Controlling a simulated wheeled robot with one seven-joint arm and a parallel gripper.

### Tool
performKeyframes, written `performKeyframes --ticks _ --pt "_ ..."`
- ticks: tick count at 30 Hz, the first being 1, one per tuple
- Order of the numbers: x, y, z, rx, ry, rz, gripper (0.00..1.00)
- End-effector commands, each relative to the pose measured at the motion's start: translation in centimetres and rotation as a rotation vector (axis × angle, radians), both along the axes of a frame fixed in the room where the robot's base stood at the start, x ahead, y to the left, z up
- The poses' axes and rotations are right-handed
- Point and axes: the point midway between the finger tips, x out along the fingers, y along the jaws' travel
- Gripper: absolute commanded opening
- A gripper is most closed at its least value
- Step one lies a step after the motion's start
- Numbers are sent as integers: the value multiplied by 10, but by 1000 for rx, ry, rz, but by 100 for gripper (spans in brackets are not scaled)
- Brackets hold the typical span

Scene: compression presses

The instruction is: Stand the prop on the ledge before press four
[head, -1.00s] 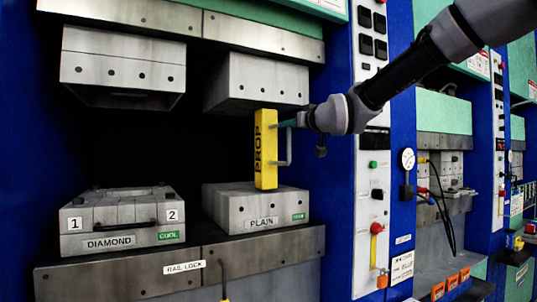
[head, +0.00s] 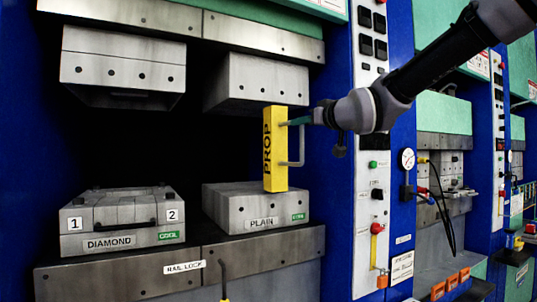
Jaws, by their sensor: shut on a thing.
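The yellow prop (head: 275,165), lettered PROP, is upright in front of the right-hand mould block (head: 245,207) labelled PLAIN. Its lower end overlaps that block's top front edge in the picture; I cannot tell whether it touches. My gripper (head: 296,121) is at the prop's right side, shut on the upper part of its grey side handle (head: 301,150). The fingertips are small and partly hidden. The ledge (head: 262,248) is the metal front edge below the blocks. No press number shows clearly here.
A block (head: 122,220) labelled DIAMOND sits left of the PLAIN block. Upper blocks (head: 258,82) hang above, leaving a dark gap. A rail lock lever (head: 223,275) stands before the ledge. A control panel (head: 373,200) with switches rises at the right, behind my arm.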

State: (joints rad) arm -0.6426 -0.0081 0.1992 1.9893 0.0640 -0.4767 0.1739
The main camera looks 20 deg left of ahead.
Motion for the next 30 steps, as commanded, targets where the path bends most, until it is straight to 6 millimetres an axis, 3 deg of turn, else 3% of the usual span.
performKeyframes --ticks 30 --pt "-44 -51 2 3 -4 0 0"
